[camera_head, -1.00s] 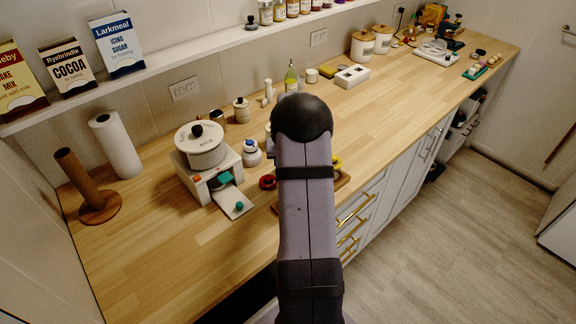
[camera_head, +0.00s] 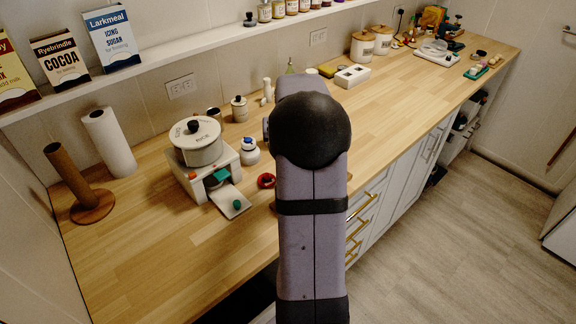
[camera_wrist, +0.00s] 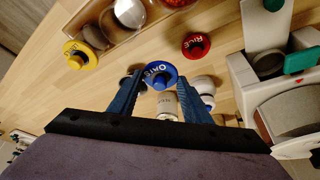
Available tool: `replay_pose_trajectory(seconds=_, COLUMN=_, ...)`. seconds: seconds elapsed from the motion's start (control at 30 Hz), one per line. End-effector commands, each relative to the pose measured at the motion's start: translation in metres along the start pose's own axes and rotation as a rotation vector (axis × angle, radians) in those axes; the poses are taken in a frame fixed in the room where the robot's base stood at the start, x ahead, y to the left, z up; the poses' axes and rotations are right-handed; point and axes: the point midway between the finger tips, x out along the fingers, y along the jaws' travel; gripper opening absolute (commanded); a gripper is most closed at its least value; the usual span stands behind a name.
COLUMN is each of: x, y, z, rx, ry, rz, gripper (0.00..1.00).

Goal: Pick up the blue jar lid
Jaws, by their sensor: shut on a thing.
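The blue jar lid (camera_wrist: 158,75), round with white lettering and a dark centre knob, is between the tips of my gripper (camera_wrist: 161,78) in the wrist view. My gripper's two blue fingers are shut on it. How high it is above the counter is hard to tell. In the head view my arm hides the gripper and this lid. A pale jar (camera_wrist: 165,105) shows between the fingers, partly covered by the gripper.
A red lid (camera_wrist: 196,45) and a yellow lid (camera_wrist: 82,55) lie on the wooden counter (camera_head: 150,255), near a wooden tray (camera_wrist: 150,32). A white jar with a blue top (camera_head: 249,152) stands beside the white appliance (camera_head: 207,165). The front left counter is clear.

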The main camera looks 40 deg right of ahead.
Motion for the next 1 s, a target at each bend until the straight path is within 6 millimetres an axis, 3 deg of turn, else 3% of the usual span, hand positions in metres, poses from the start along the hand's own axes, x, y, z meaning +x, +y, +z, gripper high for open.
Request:
replay_pose_trajectory(seconds=0.1, x=-0.022, y=0.0, z=-0.011, rx=0.0, ry=0.006, rz=0.0, gripper=0.23)
replay_pose_trajectory(seconds=0.3, x=-0.048, y=0.0, z=-0.021, rx=0.0, ry=0.003, rz=0.0, gripper=0.23)
replay_pose_trajectory(seconds=0.77, x=-0.068, y=-0.001, z=-0.028, rx=-0.001, ry=0.0, rz=0.0, gripper=0.23)
replay_pose_trajectory(seconds=1.0, x=-0.103, y=-0.002, z=-0.044, rx=-0.004, ry=0.003, rz=-0.001, gripper=0.23)
